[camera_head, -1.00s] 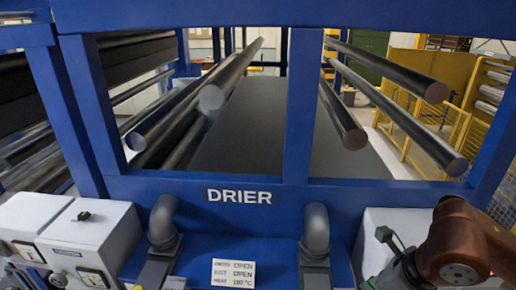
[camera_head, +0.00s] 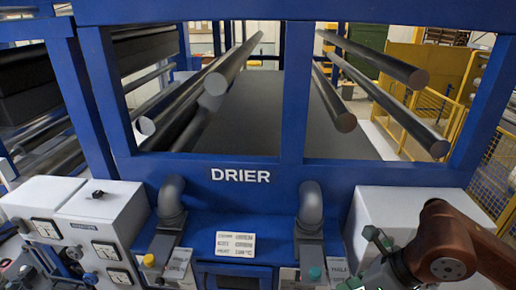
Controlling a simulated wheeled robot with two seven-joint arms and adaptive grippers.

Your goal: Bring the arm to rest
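A brown arm of mine (camera_head: 449,248) shows at the lower right, in front of a white box on the machine. Its gripper cannot be made out; the part near the bottom edge is cut off. No left arm or left gripper can be made out in the head view. The blue drier frame (camera_head: 330,175), with a white DRIER label (camera_head: 241,176), fills the middle ahead of me.
Long metal rollers (camera_head: 230,65) run inside the drier. Two grey elbow pipes stand at its front, the left one (camera_head: 171,200) and the right one (camera_head: 310,205). A white control box (camera_head: 75,215) stands at left. Yellow fencing (camera_head: 430,105) is at the back right.

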